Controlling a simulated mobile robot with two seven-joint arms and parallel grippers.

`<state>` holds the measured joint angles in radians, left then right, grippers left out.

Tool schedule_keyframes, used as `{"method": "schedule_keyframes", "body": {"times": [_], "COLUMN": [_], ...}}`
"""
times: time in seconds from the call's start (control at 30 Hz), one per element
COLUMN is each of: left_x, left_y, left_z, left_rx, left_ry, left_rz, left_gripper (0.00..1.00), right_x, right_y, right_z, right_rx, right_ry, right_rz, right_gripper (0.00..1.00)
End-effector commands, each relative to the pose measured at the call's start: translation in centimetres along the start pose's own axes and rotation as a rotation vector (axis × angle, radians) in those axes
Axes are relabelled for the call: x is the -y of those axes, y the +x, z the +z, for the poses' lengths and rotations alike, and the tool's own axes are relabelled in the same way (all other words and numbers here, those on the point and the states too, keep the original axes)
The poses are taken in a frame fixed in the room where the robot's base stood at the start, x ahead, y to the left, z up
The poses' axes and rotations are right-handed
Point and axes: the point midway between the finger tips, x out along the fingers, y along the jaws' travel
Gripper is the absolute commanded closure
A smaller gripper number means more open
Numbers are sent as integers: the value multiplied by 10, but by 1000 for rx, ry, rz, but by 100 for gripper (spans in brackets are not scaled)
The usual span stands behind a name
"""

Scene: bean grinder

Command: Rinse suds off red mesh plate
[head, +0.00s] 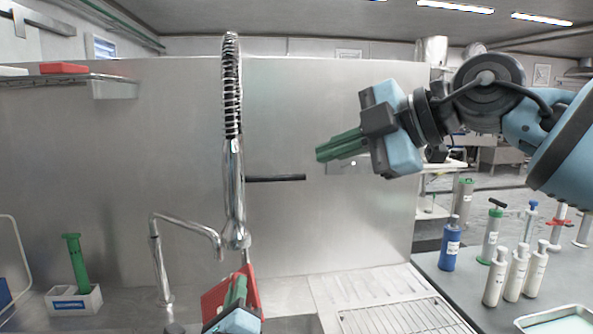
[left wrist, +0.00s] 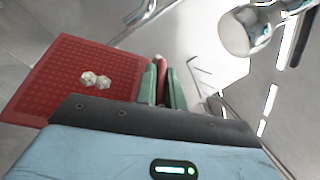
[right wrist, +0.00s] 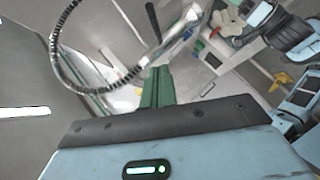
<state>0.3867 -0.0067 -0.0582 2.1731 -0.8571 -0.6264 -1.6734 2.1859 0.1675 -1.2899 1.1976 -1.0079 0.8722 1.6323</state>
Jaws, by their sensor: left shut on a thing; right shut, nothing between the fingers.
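The red mesh plate (head: 215,299) is tilted under the spray faucet, low in the head view. In the left wrist view the plate (left wrist: 62,75) shows whitish suds clumps (left wrist: 95,80) on its mesh. My left gripper (head: 237,289) is shut on the plate's red handle (left wrist: 162,70), seen between its green fingers. The chrome spray faucet (head: 234,190) hangs above the plate, and its head (left wrist: 240,32) is close by in the left wrist view. My right gripper (head: 322,153) is shut and empty in the air, right of the faucet's black lever (head: 275,179). No water stream is visible.
A smaller chrome tap (head: 160,262) stands left of the spray faucet. A green-handled tool (head: 76,262) stands in a white holder at left. A metal rack (head: 405,317) lies at right front. Several bottles (head: 495,276) stand on the right counter. A steel wall (head: 340,230) closes the back.

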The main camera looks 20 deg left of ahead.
Motion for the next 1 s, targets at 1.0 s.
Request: {"method": "schedule_keyframes", "body": {"times": [1.0], "left_x": [1], "left_y": [0], "left_z": [0], "left_rx": [1], "left_ry": [0], "left_rz": [-1], "left_gripper": [100], "right_x": [0], "right_y": [89], "right_z": [28], "right_rx": [-1], "right_ry": [0], "right_rz": [1], "right_gripper": [100]}}
